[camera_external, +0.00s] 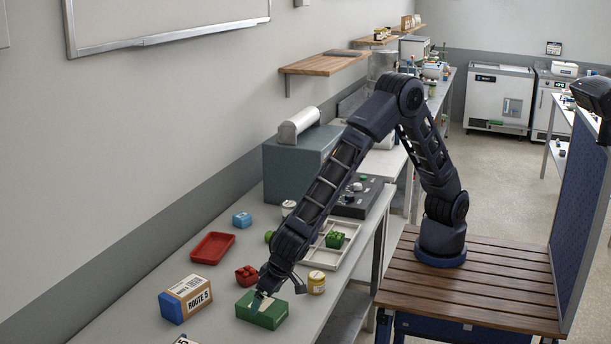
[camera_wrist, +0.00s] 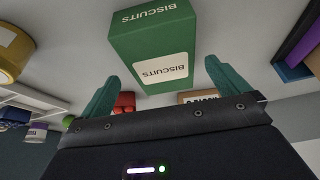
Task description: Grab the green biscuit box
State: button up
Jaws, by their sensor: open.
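The green biscuit box (camera_external: 268,312) lies on the grey bench at the front, with a pale label on it. In the wrist view the same box (camera_wrist: 128,42) shows the word BISCUITS on two faces, upside down. My gripper (camera_external: 262,298) is at the box, low over its top in the external view. In the wrist view my open gripper (camera_wrist: 160,80) has its two teal fingers apart, one to each side of the box's lower part in the picture. I cannot tell whether either finger touches the box.
A ROUTE 5 carton (camera_external: 188,298) with a blue end stands left of the box. A red block piece (camera_external: 246,275) and a yellow jar (camera_external: 316,282) are close behind it. A red tray (camera_external: 212,248) and a white divided tray (camera_external: 345,228) lie farther back.

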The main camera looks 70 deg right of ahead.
aim_at(263, 303)
jog(key=x, duration=0.5)
jog(key=shift+a, duration=0.2)
jog(key=c, duration=1.1)
jog(key=shift+r, duration=0.1)
jog(key=shift+c, duration=0.2)
